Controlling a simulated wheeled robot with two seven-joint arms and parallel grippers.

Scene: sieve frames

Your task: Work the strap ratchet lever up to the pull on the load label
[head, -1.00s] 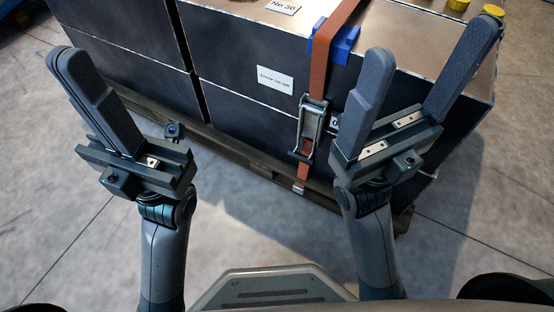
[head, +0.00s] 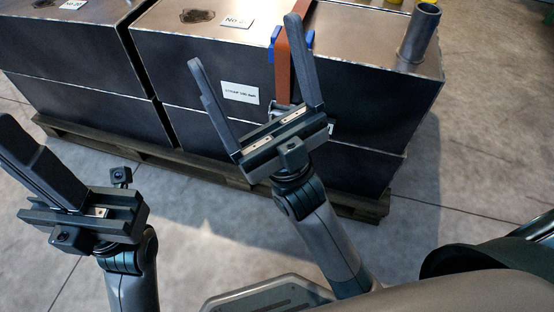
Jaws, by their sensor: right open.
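The orange strap (head: 283,72) runs down over the front of the dark crate (head: 185,65). The metal ratchet (head: 279,109) on the strap is mostly hidden behind my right gripper, so its lever angle cannot be told. The white load label (head: 240,92) is on the crate's front, left of the strap; it appears to read "STRAP 500 daN", in small print. My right gripper (head: 243,40) is open and empty, its fingers spread in front of the label and strap. My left gripper (head: 10,128) is at the lower left, away from the strap, its fingers together with nothing visible between them.
Blue edge protectors (head: 307,40) sit under the strap at the crate's top edge. A metal pipe stub (head: 419,36) stands on the crate's right top. A wooden pallet (head: 205,166) lies underneath. The concrete floor (head: 470,180) is clear at the right.

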